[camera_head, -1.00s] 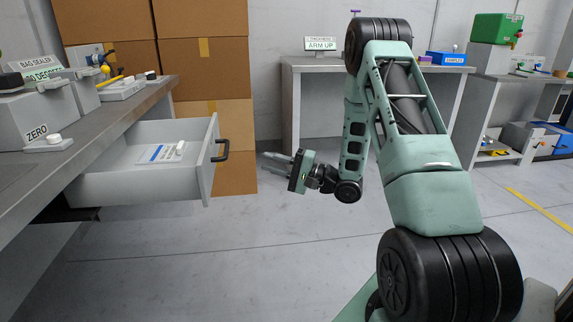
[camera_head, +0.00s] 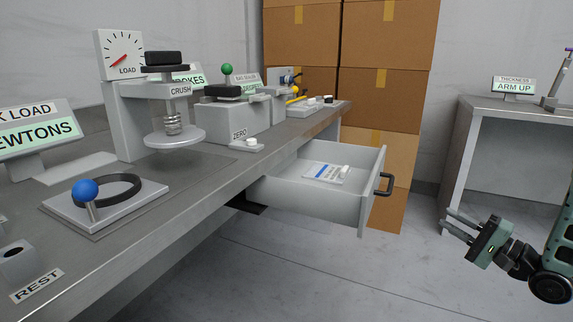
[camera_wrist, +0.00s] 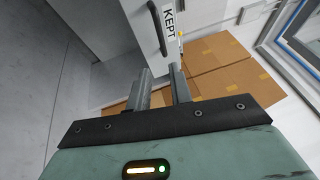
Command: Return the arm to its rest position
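My gripper (camera_head: 447,219) is at the right edge of the head view, over the floor, to the right of the open drawer and apart from it. Its two fingers are parted with nothing between them, as the wrist view also shows (camera_wrist: 160,70). Only the end of my arm is in the head view; the rest is cut off at the right edge. The grey drawer (camera_head: 362,208) stands pulled out, its black handle (camera_head: 383,184) facing my gripper. In the wrist view the drawer front with a KEPT label (camera_wrist: 168,22) is just beyond the fingertips.
A white card with a small white piece (camera_head: 326,173) lies in the drawer. The workbench at left holds a press (camera_head: 175,135), a blue-knobbed plate (camera_head: 85,189) and other devices. Cardboard boxes (camera_head: 380,100) are stacked behind. Another table (camera_head: 510,108) stands at right; floor between is clear.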

